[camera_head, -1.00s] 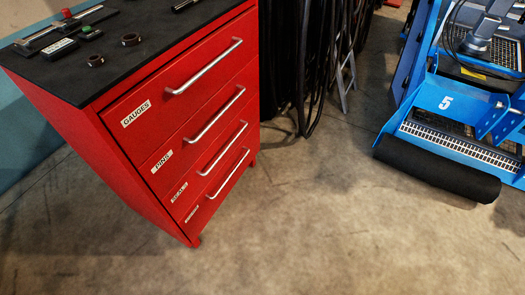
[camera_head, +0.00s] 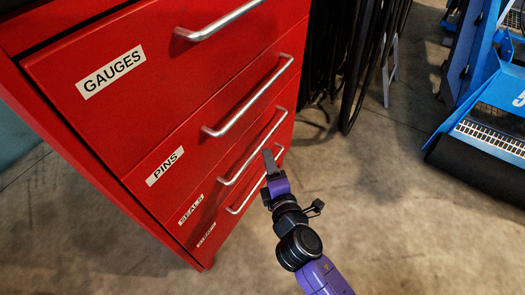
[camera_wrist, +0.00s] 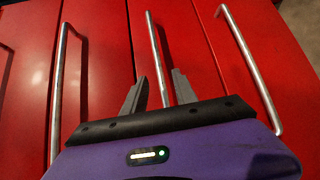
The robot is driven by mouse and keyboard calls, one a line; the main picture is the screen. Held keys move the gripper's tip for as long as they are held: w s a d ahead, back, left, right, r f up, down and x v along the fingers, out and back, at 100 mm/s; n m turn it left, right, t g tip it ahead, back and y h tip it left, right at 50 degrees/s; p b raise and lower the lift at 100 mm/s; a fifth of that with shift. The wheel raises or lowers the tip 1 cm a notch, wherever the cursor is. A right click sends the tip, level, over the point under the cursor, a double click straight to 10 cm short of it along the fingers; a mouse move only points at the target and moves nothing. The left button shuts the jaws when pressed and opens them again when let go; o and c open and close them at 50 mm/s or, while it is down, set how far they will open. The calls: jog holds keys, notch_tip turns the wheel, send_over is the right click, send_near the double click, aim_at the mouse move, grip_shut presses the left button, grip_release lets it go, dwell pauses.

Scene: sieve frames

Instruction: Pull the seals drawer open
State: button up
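The seals drawer (camera_head: 207,193) is the third one down in the red cabinet, its front flush with the others. Its silver bar handle (camera_head: 248,156) slants across the front. My gripper (camera_head: 268,157) is at that handle, near its upper right part. In the wrist view, my gripper (camera_wrist: 160,76) is open, with one grey finger on each side of the middle handle (camera_wrist: 153,40), which looks like the seals handle. The bar runs between the fingers with a visible gap on the left. Contact cannot be told.
The pins handle (camera_head: 247,96) lies above and the bottom drawer's handle (camera_head: 240,208) just below, close to my gripper. The gauges drawer (camera_head: 140,80) is shut. Dark hoses (camera_head: 350,60) hang behind the cabinet. Concrete floor (camera_head: 400,220) is clear in front. Blue equipment (camera_head: 495,110) stands right.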

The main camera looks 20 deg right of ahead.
aim_at(263, 141)
jog(key=x, duration=0.8)
jog(key=shift+w+b, duration=0.15)
jog(key=shift+b, duration=0.2)
jog(key=shift+c, duration=0.2)
grip_shut()
dwell(0.9)
